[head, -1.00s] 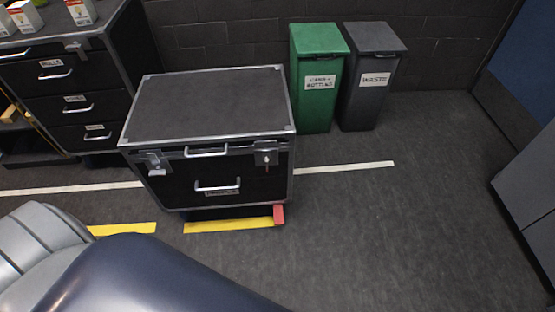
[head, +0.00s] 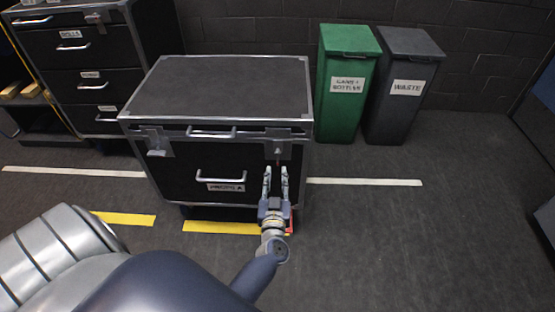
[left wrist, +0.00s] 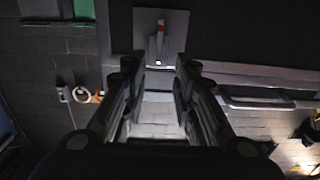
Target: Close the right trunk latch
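The black trunk (head: 225,88) with metal edges stands in the middle of the head view, its lid down. Its right latch (head: 280,146) is on the front near the right corner, partly hidden by my fingers. Its plate (left wrist: 175,22), with a small red mark, also shows in the left wrist view, just beyond the fingertips. The left latch (head: 157,143) has a tab sticking out. My left gripper (head: 276,172) is open and empty, its fingers pointing up in front of the trunk just below the right latch. I cannot tell whether it touches. My right gripper is not in view.
A handle (head: 221,179) is on the trunk front, left of my gripper. A drawer cabinet (head: 95,88) stands at the left. A green bin (head: 345,110) and a grey waste bin (head: 400,105) stand behind on the right. The floor at the right is clear.

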